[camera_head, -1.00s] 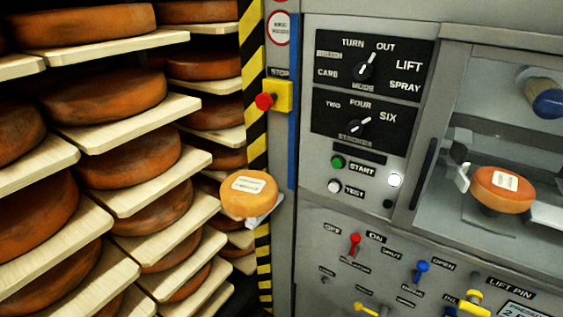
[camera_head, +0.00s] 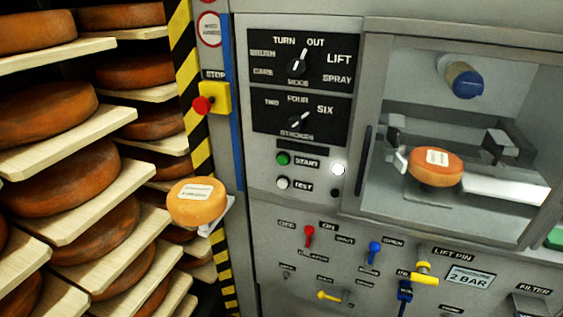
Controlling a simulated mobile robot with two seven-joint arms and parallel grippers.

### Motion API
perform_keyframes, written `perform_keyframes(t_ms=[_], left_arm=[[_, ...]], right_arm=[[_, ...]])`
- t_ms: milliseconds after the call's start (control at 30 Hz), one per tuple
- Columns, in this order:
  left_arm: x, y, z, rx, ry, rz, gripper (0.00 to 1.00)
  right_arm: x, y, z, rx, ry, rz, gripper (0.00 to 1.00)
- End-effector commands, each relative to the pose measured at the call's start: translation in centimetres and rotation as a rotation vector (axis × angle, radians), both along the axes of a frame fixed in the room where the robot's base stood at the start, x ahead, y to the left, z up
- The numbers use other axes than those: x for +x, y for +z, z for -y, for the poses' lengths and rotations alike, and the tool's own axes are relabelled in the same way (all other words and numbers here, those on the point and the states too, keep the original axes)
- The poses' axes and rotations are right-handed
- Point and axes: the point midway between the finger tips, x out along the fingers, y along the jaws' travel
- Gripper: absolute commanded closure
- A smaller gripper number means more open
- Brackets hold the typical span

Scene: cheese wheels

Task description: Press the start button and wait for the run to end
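The green start button (camera_head: 283,159) is on the grey control panel (camera_head: 262,200), left of its START label. The white test button (camera_head: 283,183) is just below it. A round white lamp (camera_head: 338,169) is bright to the right of START. The mode knob (camera_head: 297,66) points up towards OUT, and the strokes knob (camera_head: 299,122) points to the upper right towards SIX. An orange cheese wheel with a label (camera_head: 435,168) sits inside the machine chamber. Neither of my grippers shows in the head view.
A red stop button (camera_head: 203,105) on a yellow box is left of the panel. A labelled cheese (camera_head: 197,203) rests on a small pale support by the striped post (camera_head: 196,150). Shelves of cheese wheels fill the left. Red (camera_head: 309,235), blue (camera_head: 374,252) and yellow (camera_head: 425,280) valve handles are below.

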Motion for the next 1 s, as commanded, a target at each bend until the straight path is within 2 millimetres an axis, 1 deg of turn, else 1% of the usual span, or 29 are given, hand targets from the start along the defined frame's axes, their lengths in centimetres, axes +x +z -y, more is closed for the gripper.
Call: perform_keyframes(t_ms=[33,67,400,433,800,1000], left_arm=[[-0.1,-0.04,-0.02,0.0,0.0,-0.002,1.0],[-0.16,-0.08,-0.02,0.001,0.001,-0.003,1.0],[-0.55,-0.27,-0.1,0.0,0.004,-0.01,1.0],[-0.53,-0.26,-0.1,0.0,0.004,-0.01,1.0],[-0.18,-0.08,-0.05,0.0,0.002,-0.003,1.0],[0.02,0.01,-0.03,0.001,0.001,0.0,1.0]], right_arm=[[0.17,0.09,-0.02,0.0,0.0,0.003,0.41],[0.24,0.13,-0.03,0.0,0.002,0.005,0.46],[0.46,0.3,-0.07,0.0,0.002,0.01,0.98],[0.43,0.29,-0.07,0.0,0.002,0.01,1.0],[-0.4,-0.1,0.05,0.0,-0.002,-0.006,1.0],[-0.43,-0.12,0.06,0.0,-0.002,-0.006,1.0]])
